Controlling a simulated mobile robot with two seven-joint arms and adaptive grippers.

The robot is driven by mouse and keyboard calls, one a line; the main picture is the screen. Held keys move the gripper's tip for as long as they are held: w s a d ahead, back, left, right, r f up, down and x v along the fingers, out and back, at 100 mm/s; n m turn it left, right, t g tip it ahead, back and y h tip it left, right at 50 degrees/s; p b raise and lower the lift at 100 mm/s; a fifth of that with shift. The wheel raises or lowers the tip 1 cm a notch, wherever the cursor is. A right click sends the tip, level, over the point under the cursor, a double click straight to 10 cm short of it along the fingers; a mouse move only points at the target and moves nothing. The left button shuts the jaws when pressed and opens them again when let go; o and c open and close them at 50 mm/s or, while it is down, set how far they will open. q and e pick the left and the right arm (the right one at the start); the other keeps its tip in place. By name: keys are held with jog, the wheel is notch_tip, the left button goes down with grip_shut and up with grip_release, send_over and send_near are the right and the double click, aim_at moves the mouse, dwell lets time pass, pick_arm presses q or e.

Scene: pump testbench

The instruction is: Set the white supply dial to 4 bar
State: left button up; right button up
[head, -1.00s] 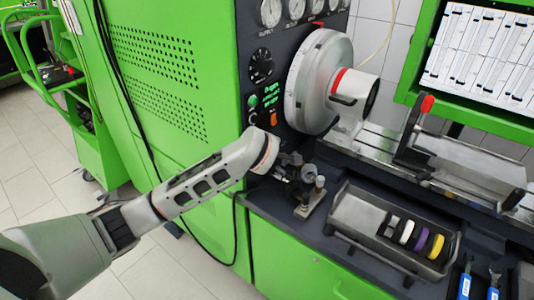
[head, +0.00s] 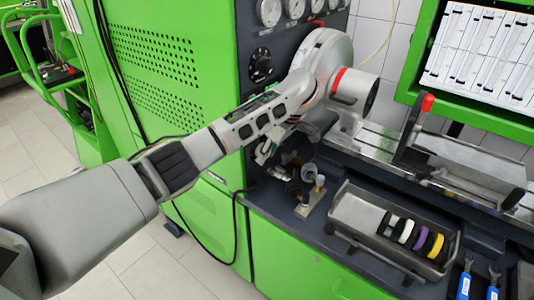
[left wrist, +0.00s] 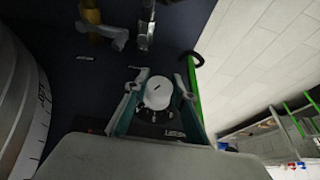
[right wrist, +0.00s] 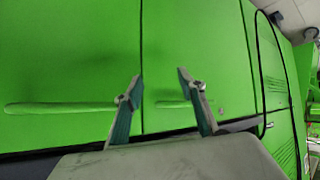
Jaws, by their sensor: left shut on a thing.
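The white supply dial (left wrist: 159,94) shows in the left wrist view as a round white knob with a dark mark on its face. A dark scale with white marks lies beside it, too small to read. My left gripper (left wrist: 164,80) has its teal fingers on both sides of the dial and is shut on it. In the head view my left forearm and wrist cover that part of the panel, so the dial is hidden there. A row of pressure gauges (head: 270,11) is at the top; their needles are not readable. My right gripper (right wrist: 160,77) is open and empty.
A large silver drum (head: 334,47) stands right of my left wrist. A black dial (head: 260,65) is on the panel above. A metal tray (head: 356,212) with several coloured rings is on the bench. Green cabinet doors (right wrist: 70,60) are before my right gripper.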

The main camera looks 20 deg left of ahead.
pick_arm(q)
jog(key=shift+g+y, duration=0.4)
jog(key=shift+g, duration=0.3)
pick_arm(e)
jog(key=shift+a, duration=0.3)
pick_arm(q)
jog(key=o, duration=1.2)
jog(key=shift+a, duration=0.1)
jog(key=shift+c, duration=0.2)
pick_arm(e)
jog(key=shift+d, duration=0.2)
jog(key=shift+f, duration=0.1)
pick_arm(q)
jog(key=v, duration=1.2)
pick_arm(e)
jog(key=shift+a, duration=0.1)
